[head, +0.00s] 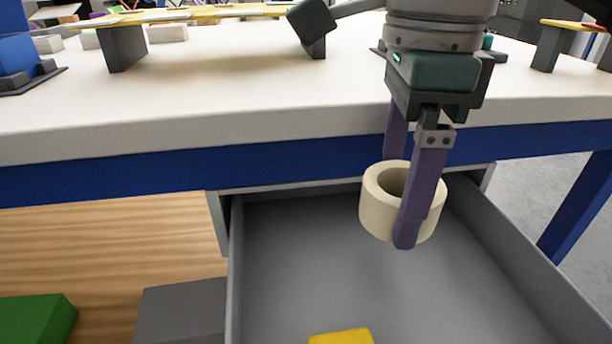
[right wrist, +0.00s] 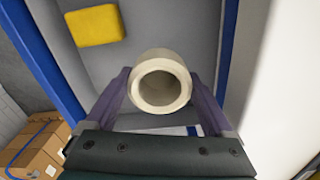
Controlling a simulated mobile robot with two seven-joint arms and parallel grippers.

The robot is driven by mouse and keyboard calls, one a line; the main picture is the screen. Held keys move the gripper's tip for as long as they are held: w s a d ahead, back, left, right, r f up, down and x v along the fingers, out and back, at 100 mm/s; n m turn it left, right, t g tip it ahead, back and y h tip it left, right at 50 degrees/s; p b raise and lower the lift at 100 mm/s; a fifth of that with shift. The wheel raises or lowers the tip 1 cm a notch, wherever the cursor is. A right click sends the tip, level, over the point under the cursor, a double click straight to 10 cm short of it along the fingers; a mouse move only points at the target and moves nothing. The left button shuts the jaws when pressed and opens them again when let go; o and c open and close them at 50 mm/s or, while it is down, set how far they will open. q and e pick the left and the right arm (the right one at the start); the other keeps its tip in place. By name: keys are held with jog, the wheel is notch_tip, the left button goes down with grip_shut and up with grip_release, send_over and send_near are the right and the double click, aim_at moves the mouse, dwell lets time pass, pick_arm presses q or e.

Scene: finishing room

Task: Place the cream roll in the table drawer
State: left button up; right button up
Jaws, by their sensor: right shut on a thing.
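The cream roll (head: 374,212) is a short, thick ring with an open hole. My right gripper (head: 399,200) points down and is shut on it, one purple finger on either side. In the right wrist view the roll (right wrist: 160,84) sits between the two fingers of the gripper (right wrist: 162,100). The grey table drawer (head: 310,262) is pulled open below the tabletop, and the roll is over its back part. I cannot tell how far the roll is above the drawer floor. My left gripper is not in view.
A yellow block (head: 341,337) lies in the drawer near the front; it also shows in the right wrist view (right wrist: 95,26). The white tabletop (head: 230,95) with its blue edge is just above the drawer. A green block (head: 36,318) is at lower left. Much of the drawer floor is clear.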

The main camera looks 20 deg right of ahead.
jog(key=b, duration=0.1)
send_over(377, 284)
notch_tip(377, 284, down, 6)
jog(key=shift+f, duration=0.2)
jog(key=shift+f+b, duration=0.6)
jog(key=shift+f, duration=1.55)
jog(key=shift+f, duration=0.1)
jog(key=o, duration=1.1)
